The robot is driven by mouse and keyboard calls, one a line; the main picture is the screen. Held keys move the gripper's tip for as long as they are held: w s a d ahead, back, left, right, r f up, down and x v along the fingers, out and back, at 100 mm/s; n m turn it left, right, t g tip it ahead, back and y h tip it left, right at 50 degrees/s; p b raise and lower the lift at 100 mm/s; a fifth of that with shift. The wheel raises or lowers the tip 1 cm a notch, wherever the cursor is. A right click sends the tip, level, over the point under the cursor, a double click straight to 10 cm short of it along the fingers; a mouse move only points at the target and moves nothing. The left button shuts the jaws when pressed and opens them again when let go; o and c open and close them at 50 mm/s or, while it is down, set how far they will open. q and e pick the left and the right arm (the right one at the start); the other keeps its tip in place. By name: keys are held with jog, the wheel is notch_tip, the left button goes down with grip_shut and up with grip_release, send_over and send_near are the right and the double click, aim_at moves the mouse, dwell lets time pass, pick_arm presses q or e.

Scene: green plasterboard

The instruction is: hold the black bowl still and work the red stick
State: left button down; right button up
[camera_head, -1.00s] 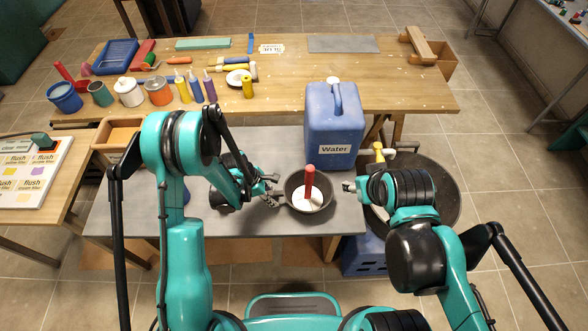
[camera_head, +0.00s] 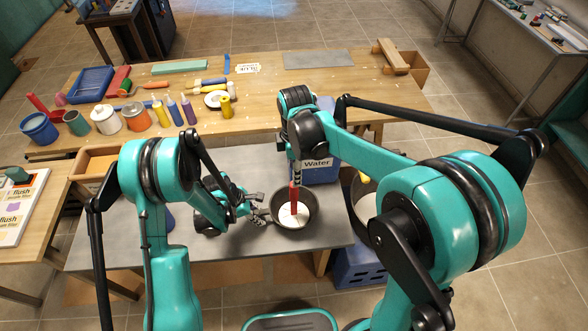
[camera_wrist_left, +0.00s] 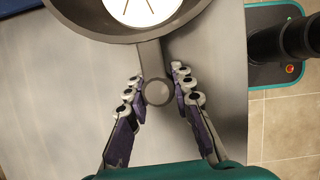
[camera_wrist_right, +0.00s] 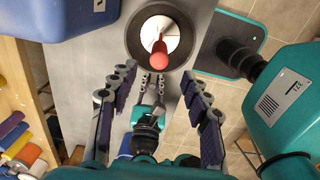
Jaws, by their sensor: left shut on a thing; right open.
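The black bowl (camera_head: 312,203) stands on the grey table with white material inside. My left gripper (camera_head: 260,208) is shut on the bowl's short handle, left of the bowl; in the left wrist view the fingers (camera_wrist_left: 160,88) flank the handle (camera_wrist_left: 152,60). The red stick (camera_head: 294,197) stands in the bowl, and its rounded top shows in the right wrist view (camera_wrist_right: 159,54). My right gripper (camera_wrist_right: 157,88) is open and empty above the bowl, pointing down, with the stick ahead of the gap between its fingers. In the head view the stick's top is partly hidden by this gripper.
The blue water canister (camera_head: 320,172) stands just behind the bowl, partly hidden by my right arm. A large dark tub (camera_head: 360,200) is at the right. Paint pots and bottles line the wooden table (camera_head: 260,115) behind. The grey tabletop (camera_head: 240,248) is clear in front.

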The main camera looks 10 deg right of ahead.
aim_at(294, 192)
jog(key=shift+w+a+f, duration=0.1)
jog(key=shift+a+f, duration=0.05)
jog(key=shift+f, duration=0.5)
notch_tip(294, 192, down, 11)
grip_shut()
jog(key=c, duration=0.7)
grip_release()
grip_shut()
jog(key=shift+r, duration=5.05)
